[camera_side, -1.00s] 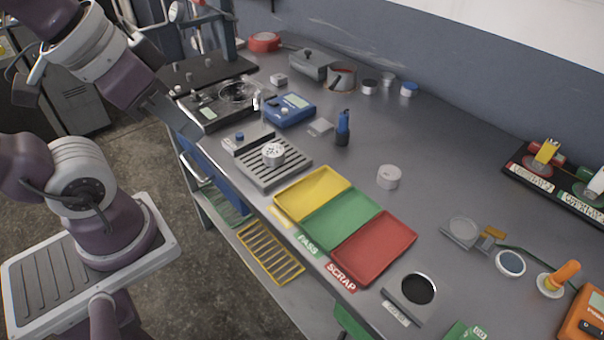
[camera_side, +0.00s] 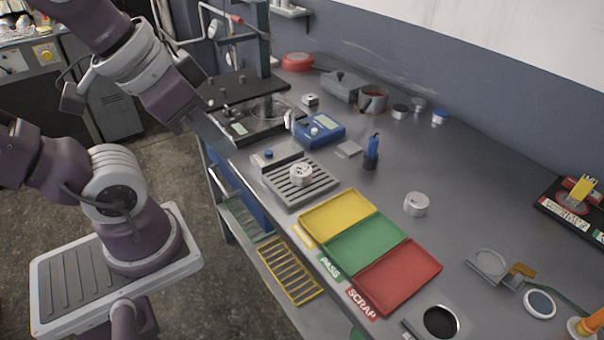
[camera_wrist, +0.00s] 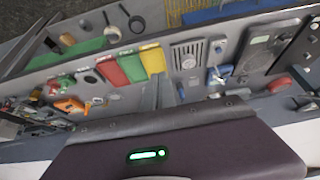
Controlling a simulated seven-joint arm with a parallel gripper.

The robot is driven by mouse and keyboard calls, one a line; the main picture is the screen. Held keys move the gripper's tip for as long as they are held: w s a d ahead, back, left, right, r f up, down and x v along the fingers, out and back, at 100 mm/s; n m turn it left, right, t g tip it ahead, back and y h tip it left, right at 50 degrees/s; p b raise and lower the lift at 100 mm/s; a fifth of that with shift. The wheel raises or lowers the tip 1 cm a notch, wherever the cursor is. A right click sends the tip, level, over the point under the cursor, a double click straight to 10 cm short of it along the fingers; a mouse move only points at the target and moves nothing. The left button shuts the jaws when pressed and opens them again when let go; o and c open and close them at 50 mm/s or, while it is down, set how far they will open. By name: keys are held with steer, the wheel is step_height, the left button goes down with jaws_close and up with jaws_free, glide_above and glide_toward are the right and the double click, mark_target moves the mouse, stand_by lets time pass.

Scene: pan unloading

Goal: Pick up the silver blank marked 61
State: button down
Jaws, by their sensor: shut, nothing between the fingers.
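A short silver cylinder (camera_side: 300,174) with marks on its top sits on the grooved grey plate (camera_side: 322,186). It also shows in the wrist view (camera_wrist: 188,63). A second silver cylinder (camera_side: 416,204) stands alone on the bench, behind the green tray. No number can be read on either, so I cannot tell which is 61. My gripper (camera_side: 221,143) is shut and empty, hanging over the bench's front left side, left of the grooved plate and apart from both cylinders. Its thin grey fingers (camera_wrist: 160,93) show in the wrist view.
Yellow (camera_side: 337,215), green (camera_side: 363,245) and red (camera_side: 399,276) trays lie along the front edge. A blue meter (camera_side: 320,131) and blue-topped holder (camera_side: 371,153) stand behind the plate. A dark machine (camera_side: 250,117) stands near my gripper.

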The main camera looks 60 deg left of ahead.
mark_target(301, 174)
steer(key=c, duration=0.7)
jaws_free()
steer(key=shift+o, duration=0.2)
steer(key=shift+f, duration=0.1)
steer(key=w+a+f+m+g+y, duration=0.3)
steer(key=a+f+m+g+y, duration=0.25)
steer(key=f+m, duration=0.3)
steer(key=w+d+f+m+t+y, duration=0.1)
steer(key=w+f+m+t, duration=0.1)
steer(key=w+f+m, duration=0.1)
steer(key=w+f+m+t+y, duration=0.2)
steer(key=w+m, duration=0.3)
steer(key=m, duration=0.3)
steer(key=w+d+f+m+t+y, duration=0.1)
steer(key=w+f+m+t+y, duration=0.1)
steer(key=w+f+m+t, duration=0.2)
steer(key=shift+w+d+f+m+y, duration=0.2)
steer(key=shift+d+f+m+y, duration=0.1)
steer(key=shift+m, duration=0.55)
steer(key=x, duration=0.7)
steer(key=shift+s+d+f, duration=0.1)
steer(key=shift+f, duration=0.2)
